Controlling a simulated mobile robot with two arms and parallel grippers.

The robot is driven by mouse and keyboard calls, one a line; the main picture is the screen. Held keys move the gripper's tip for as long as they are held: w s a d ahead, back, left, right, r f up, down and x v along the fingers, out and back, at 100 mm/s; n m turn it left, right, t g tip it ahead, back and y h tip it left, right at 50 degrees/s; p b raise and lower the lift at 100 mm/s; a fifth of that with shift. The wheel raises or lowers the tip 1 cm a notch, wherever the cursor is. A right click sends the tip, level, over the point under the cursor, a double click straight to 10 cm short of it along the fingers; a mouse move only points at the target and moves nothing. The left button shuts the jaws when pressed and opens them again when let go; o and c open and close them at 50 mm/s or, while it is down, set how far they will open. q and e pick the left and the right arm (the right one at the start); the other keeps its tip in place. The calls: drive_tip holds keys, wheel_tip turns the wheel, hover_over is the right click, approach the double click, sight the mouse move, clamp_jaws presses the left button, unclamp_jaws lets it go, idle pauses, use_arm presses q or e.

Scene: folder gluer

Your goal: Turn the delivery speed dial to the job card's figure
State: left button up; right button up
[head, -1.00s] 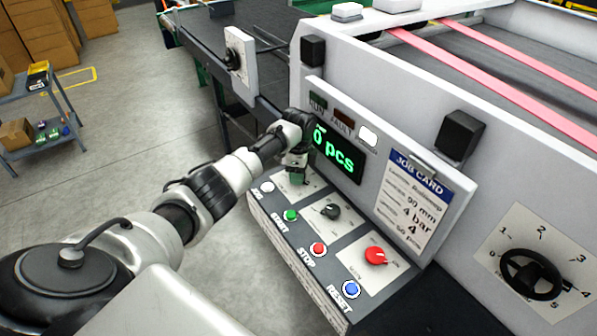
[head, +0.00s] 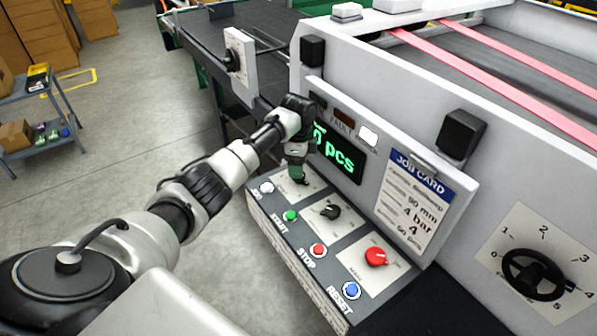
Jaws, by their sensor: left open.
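My left gripper (head: 299,178) points down at the far-left white plate (head: 312,190) of the sloped control panel. It is open, and it hides most of what is on that plate; I cannot tell whether it touches a dial there. The job card (head: 412,200) stands upright behind the panel, with lines that read 90 mm, 4 bar, 4 and 50 pcs. A black knob (head: 331,212) sits on the middle plate. A black handwheel (head: 532,274) sits on a scale numbered up to 5 at the right. No delivery speed label is readable. My right gripper is not in view.
A red knob (head: 376,257) is on the nearest plate. Green start (head: 290,216), red stop (head: 318,251) and blue reset (head: 351,290) buttons line the front edge. The display (head: 338,153) is partly behind my wrist. Another dial plate (head: 240,62) stands at the back left.

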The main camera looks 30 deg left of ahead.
use_arm(q)
wheel_tip(320, 180, up, 7)
drive_tip(key=b, duration=0.1)
drive_tip(key=shift+b, duration=0.3)
idle(0.4)
